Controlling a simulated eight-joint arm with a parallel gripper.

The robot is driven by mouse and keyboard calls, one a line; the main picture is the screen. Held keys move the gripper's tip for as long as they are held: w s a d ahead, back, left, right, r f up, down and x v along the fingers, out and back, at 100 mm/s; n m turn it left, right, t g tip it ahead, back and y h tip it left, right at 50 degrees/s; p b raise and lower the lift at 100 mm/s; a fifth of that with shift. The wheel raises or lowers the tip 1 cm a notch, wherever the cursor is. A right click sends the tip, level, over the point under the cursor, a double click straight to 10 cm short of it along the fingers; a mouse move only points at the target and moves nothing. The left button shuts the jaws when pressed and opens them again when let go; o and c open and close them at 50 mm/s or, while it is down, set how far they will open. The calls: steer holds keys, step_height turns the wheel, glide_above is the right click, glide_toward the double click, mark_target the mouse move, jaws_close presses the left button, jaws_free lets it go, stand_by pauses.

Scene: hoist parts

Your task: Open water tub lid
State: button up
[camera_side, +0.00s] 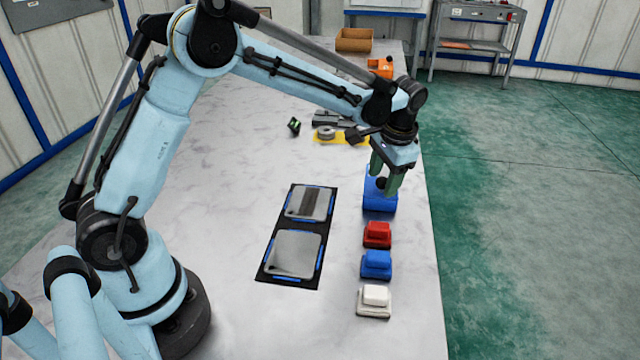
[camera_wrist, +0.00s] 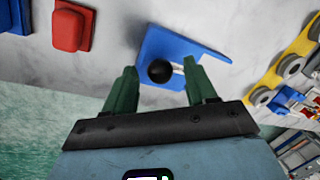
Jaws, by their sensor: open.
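A blue tub (camera_side: 380,202) stands near the right edge of the table, partly hidden behind my gripper in the side view. In the wrist view the black knob lies between the fingers of my gripper (camera_wrist: 160,75), with gaps showing on both sides. I cannot tell the exact height of the fingertips against the knob, nor where the lid meets the tub.
A red block (camera_side: 377,235), a blue block (camera_side: 376,264) and a white block (camera_side: 374,300) line up in front of the tub. A black mat (camera_side: 268,252) with two grey plates lies to the left. Grey parts on a yellow base (camera_side: 328,137) stand behind.

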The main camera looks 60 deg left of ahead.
steer(key=shift+f, duration=0.2)
jaws_close()
steer(key=shift+w+a, duration=2.5)
jaws_free()
steer(key=shift+r, duration=0.1)
